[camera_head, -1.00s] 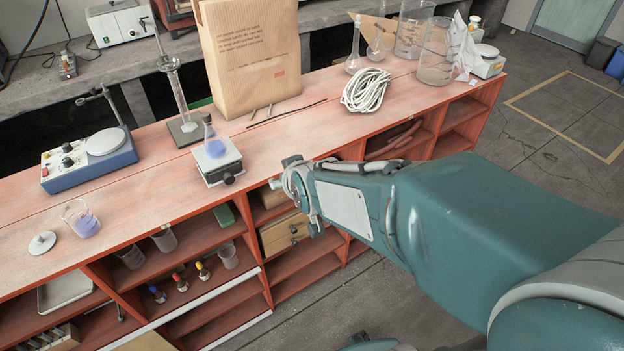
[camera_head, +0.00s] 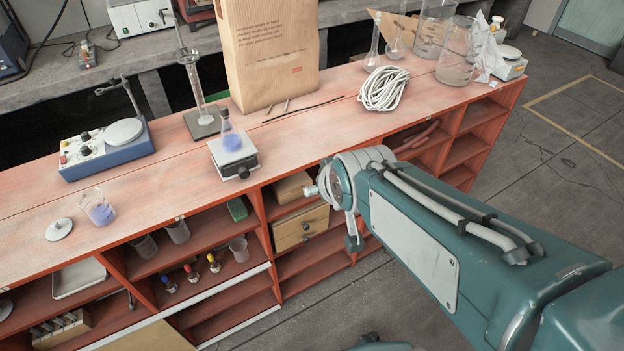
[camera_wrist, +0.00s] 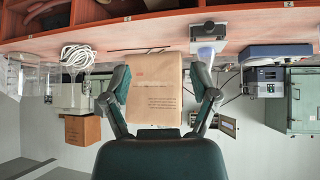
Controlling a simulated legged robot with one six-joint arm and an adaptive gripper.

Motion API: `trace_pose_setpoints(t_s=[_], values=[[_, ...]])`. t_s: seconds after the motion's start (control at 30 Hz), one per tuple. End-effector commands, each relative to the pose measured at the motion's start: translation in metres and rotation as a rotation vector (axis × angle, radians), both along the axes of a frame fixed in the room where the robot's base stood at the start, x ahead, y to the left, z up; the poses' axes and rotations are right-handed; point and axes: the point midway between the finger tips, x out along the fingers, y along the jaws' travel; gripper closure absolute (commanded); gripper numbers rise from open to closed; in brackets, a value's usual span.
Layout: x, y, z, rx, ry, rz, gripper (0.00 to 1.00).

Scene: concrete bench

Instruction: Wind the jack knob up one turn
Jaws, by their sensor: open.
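The small lab jack (camera_head: 236,163) stands near the front edge of the red bench top, with its dark knob (camera_head: 243,173) facing the front. A conical flask with purple liquid (camera_head: 232,140) stands on the jack's plate. In the wrist view, which is upside down, the jack (camera_wrist: 208,30) and flask (camera_wrist: 205,52) appear above the right finger. My gripper (camera_wrist: 161,78) is open and empty, its two fingers wide apart, with the paper bag seen beyond them. In the head view my arm's end is right of the jack and apart from it; the fingers are not clear there.
A tall paper bag (camera_head: 272,60), a measuring cylinder on a stand (camera_head: 197,95) and a blue hotplate stirrer (camera_head: 108,150) stand around the jack. A coiled white cable (camera_head: 384,90) lies to the right. The bench front between jack and cable is clear. Shelves lie below.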

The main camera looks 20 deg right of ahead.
Motion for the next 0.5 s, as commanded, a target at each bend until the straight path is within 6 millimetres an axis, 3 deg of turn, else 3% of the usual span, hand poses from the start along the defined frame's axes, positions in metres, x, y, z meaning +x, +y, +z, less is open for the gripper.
trace_pose_setpoints(t_s=[0.17, 0.5], values=[[0.011, 0.003, -0.005, -0.003, -0.019, 0.011, 0.24], [0.099, 0.033, -0.051, -0.027, -0.256, 0.109, 0.24]])
